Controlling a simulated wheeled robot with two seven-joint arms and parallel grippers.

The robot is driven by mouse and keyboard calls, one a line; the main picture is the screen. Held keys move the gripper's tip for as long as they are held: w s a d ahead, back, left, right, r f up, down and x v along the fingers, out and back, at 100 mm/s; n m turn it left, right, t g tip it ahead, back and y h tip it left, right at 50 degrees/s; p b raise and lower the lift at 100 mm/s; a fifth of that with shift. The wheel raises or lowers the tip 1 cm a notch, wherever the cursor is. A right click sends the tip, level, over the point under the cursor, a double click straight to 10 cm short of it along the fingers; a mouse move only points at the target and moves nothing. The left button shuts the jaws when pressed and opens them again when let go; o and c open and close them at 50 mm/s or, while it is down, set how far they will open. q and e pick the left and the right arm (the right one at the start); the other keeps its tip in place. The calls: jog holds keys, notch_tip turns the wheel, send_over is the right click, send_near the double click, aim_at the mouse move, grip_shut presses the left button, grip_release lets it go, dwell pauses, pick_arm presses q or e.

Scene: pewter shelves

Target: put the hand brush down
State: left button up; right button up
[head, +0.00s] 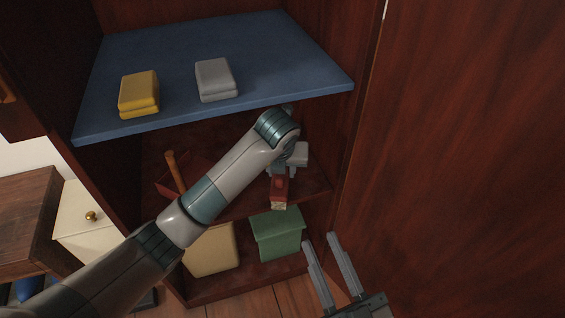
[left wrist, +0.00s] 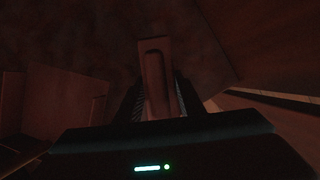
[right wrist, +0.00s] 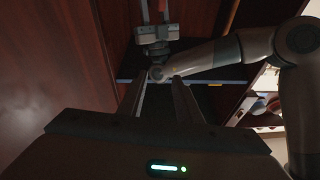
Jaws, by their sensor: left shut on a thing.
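The hand brush (head: 279,187) is red-brown with a pale bristle end, at the front right of the middle shelf (head: 315,188). My left gripper (head: 283,171) reaches in under the blue shelf and is shut on the brush. In the left wrist view the brush (left wrist: 155,75) stands between the two dark fingers (left wrist: 157,98). I cannot tell whether the brush touches the shelf. My right gripper (head: 320,241) is open and empty, in front of the shelves at the lower right. Its fingers also show apart in the right wrist view (right wrist: 157,85).
A blue shelf (head: 250,60) above bears a yellow stack (head: 139,93) and a grey stack (head: 215,79). A red-brown box (head: 196,172) with a wooden handle (head: 175,171) stands left on the middle shelf. Below are a cream bin (head: 212,250) and a green bin (head: 277,235).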

pick_arm(q)
jog(key=shift+w, duration=0.2)
pick_arm(e)
jog(key=shift+s+r+t, duration=0.2)
jog(key=shift+r+t, duration=0.1)
jog(key=shift+r, duration=0.1)
